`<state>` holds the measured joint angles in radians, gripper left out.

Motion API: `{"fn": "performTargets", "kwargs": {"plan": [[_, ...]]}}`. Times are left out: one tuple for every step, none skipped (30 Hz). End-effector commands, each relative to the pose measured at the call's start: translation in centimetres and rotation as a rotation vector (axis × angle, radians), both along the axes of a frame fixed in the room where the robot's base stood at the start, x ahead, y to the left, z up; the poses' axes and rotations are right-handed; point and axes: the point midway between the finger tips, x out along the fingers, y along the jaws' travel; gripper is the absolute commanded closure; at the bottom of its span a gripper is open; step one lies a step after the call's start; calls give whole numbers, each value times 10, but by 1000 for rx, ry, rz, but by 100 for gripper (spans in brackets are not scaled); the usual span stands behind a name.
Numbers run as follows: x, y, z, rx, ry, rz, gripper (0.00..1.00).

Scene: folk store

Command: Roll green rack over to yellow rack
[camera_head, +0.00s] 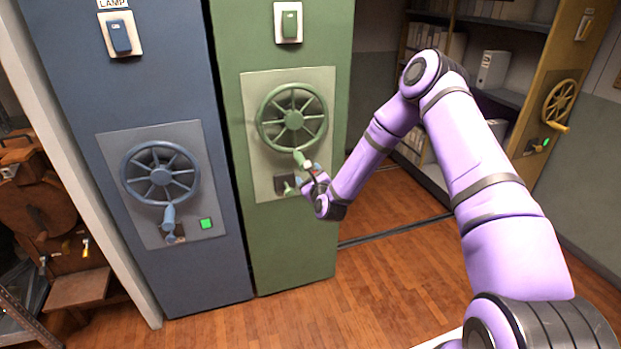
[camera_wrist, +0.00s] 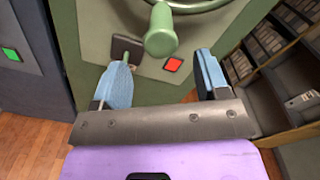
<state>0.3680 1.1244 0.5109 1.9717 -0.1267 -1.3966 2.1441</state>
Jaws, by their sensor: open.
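The green rack (camera_head: 294,240) stands beside the blue rack, with a green handwheel (camera_head: 293,118) on a pale plate. The wheel's crank handle hangs at its bottom, and shows large in the wrist view (camera_wrist: 160,32).
A blue rack (camera_head: 90,80) with a wheel and green light (camera_head: 206,223) stands at the left. Open floor (camera_head: 390,195) with a floor rail (camera_head: 395,230) lies between the green and yellow racks. Shelves with binders (camera_head: 491,70) are behind. Brown machinery is at far left.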

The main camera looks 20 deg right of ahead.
Motion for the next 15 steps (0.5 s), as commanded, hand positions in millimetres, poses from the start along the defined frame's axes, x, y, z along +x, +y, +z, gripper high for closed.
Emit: {"fn": "performTargets", "kwargs": {"plan": [[-1, -1, -4, 18, -5, -8, 32], [-1, -1, -5, 26, -8, -12, 32], [0, -2, -6, 33, -12, -14, 32], [1, -2, -6, 36, -13, -15, 32], [2, -2, -6, 37, -14, -16, 32], [3, -2, -6, 38, -15, -16, 32], [5, -2, -6, 37, -15, -16, 32], [7, -2, -6, 37, -13, -15, 32], [10, -1, -6, 36, -13, -14, 32], [12, -1, -6, 36, -13, -14, 32], [15, -2, -6, 35, -13, -15, 32], [19, -2, -6, 35, -14, -16, 32], [22, -2, -6, 35, -13, -15, 32], [25, -2, -6, 35, -13, -15, 32], [30, -2, -6, 34, -13, -15, 32]]}}
